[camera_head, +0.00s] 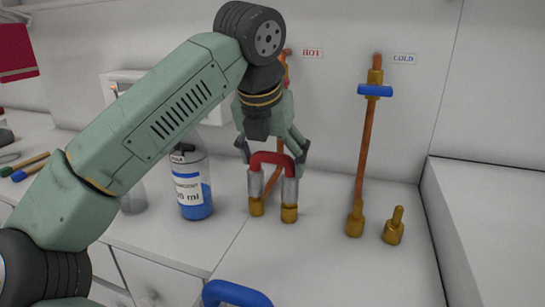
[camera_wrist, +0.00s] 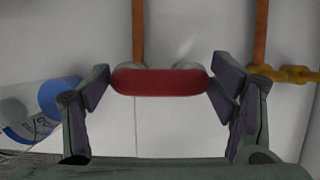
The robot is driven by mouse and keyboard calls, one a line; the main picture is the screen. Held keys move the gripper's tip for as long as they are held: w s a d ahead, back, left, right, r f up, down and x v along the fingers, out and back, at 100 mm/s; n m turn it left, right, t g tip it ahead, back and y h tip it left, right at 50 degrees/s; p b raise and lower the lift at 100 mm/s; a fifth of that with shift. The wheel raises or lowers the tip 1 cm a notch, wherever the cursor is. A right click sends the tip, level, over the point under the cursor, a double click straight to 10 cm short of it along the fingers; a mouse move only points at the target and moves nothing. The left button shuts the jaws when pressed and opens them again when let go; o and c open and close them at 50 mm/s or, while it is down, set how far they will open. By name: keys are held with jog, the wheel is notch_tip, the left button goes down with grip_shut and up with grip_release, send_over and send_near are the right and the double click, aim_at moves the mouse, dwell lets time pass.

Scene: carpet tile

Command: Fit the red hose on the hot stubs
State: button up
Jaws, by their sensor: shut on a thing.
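The red hose (camera_head: 271,158) is a short upside-down U with two silver ends. It stands upright over the two brass hot stubs (camera_head: 289,213), below the HOT label (camera_head: 311,53). Its silver ends come down to the brass bases in the head view, and the stubs' thin tops are hidden. I cannot tell how deep they sit. My gripper (camera_head: 274,153) points down and is shut on the hose's red bend. In the wrist view the red hose (camera_wrist: 160,82) spans between the two finger pads of my gripper (camera_wrist: 160,88).
The cold stubs (camera_head: 394,225) stand bare to the right, below a copper pipe with a blue handle (camera_head: 375,91). A blue-filled bottle (camera_head: 191,190) stands close left. A blue hose (camera_head: 235,292) is at the front edge. Pens (camera_head: 30,168) lie far left.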

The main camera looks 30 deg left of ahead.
jog(key=shift+f+b, duration=0.35)
jog(key=shift+f, duration=0.15)
jog(key=o, duration=1.3)
jog(key=v, duration=0.7)
jog(key=shift+s+r, duration=0.1)
jog(key=shift+r, duration=0.15)
jog(key=shift+f, duration=0.1)
